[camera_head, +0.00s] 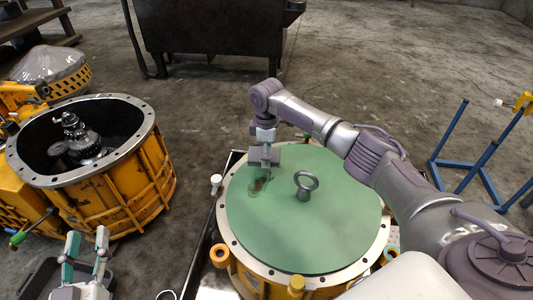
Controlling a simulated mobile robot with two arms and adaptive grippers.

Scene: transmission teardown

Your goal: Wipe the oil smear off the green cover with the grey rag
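The green cover (330,235) lies flat on a round orange housing and has a ring-shaped lifting eye (306,184) near its middle. A brown oil smear (258,187) is on the cover's left part. My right gripper (264,140) points down over the cover's far left edge, just beyond the smear. A small grey piece, which looks like the grey rag (264,157), is at its fingertips; whether it touches the cover is unclear. My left gripper (86,245) is open and empty at the bottom left, apart from the cover.
An open orange housing (125,185) with gears inside stands at the left. A blue stand (470,150) is at the right and a dark metal cart (210,35) at the back. Bolts rim the cover.

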